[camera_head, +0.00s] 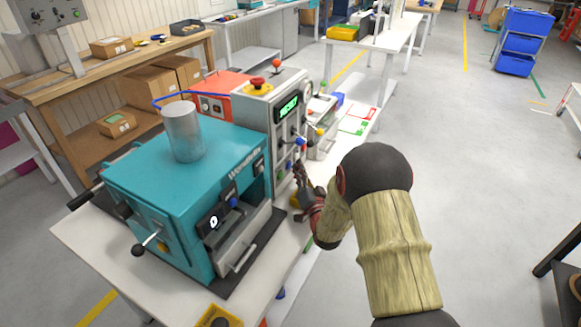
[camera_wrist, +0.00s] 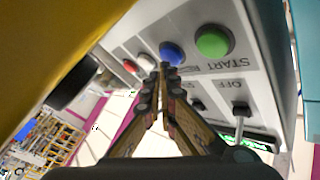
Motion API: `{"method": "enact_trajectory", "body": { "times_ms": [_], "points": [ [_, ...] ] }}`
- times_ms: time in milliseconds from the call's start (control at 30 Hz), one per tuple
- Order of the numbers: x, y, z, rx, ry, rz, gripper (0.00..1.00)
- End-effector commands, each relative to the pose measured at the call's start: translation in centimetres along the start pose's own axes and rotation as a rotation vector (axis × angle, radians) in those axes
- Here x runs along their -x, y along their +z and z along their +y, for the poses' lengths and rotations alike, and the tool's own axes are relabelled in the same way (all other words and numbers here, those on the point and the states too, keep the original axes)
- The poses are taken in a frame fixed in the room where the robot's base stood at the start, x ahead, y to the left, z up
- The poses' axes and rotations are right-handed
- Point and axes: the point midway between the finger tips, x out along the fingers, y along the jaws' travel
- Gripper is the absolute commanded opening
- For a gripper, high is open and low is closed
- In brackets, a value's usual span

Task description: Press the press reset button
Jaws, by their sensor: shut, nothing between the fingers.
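The press control panel (camera_wrist: 255,75) fills the upper right of the wrist view. It carries a row of buttons: a green button (camera_wrist: 213,40) labelled START, a blue button (camera_wrist: 171,54), a white button (camera_wrist: 147,62) and a red button (camera_wrist: 130,66). In the head view my gripper (camera_head: 299,172) is beside the grey press column (camera_head: 270,115).
A teal machine (camera_head: 190,190) with a metal cylinder (camera_head: 184,132) stands left of the column on a white table (camera_head: 95,245). A toggle switch (camera_wrist: 240,112) marked OFF sits beside the buttons. A yellow surface (camera_wrist: 60,40) is close at the wrist view's upper left.

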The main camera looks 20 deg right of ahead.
Motion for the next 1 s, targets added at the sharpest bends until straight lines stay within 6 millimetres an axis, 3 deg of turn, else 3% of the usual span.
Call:
{"method": "enact_trajectory", "body": {
  "times_ms": [1000],
  "points": [
    [-0.6, 0.45, -0.44, 0.0, 0.0, 0.0, 0.0]
  ]
}}
